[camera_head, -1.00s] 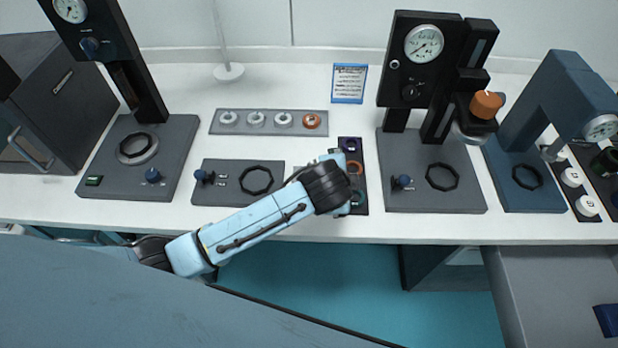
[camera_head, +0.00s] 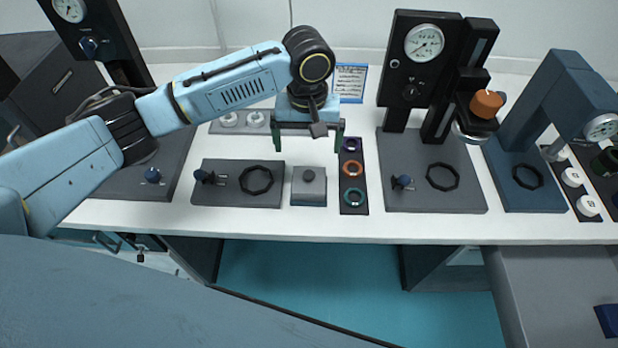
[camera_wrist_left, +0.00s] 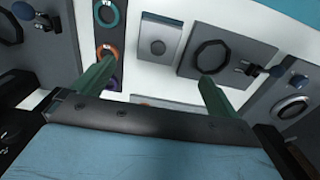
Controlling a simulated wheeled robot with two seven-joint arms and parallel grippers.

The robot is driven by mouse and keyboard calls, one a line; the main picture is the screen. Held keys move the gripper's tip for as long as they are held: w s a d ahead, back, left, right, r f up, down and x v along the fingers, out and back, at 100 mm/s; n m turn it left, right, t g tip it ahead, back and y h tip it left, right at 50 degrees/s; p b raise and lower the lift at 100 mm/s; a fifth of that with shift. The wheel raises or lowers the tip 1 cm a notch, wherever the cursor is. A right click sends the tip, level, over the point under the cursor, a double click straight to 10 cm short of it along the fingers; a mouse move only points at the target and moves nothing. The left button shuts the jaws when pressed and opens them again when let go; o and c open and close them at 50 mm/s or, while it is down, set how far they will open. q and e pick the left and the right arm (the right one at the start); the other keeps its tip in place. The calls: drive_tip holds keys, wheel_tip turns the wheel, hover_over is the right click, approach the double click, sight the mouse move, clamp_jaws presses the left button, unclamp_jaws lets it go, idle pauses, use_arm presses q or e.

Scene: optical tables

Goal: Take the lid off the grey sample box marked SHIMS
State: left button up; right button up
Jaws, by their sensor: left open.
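The small grey sample box (camera_head: 308,198) stands on the white bench, between a dark base plate and a dark strip of rings. Its lid (camera_head: 298,183) is on, with a round dark knob (camera_head: 308,175) on top. No SHIMS lettering is readable. In the left wrist view the lidded box (camera_wrist_left: 159,33) shows at upper middle. My left gripper (camera_head: 308,138) is open and empty, its green fingers spread wide above the bench, behind the box in the head view. It also shows in the left wrist view (camera_wrist_left: 155,72). My right gripper is not in view.
The ring strip (camera_head: 353,206) is close on the right, the base plate with a black ring (camera_head: 236,198) close on the left. A black gauge stand (camera_head: 437,205) stands further right. A blue-framed sign (camera_head: 349,83) and a grey strip (camera_head: 220,129) are behind. The bench front is clear.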

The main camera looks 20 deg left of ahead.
sight(309, 174)
use_arm(q)
drive_tip(key=f, duration=1.1)
drive_tip(key=shift+w+d+b, duration=0.1)
drive_tip(key=shift+w+b, duration=0.1)
drive_tip(key=shift+b, duration=0.2)
drive_tip(key=c, duration=1.1)
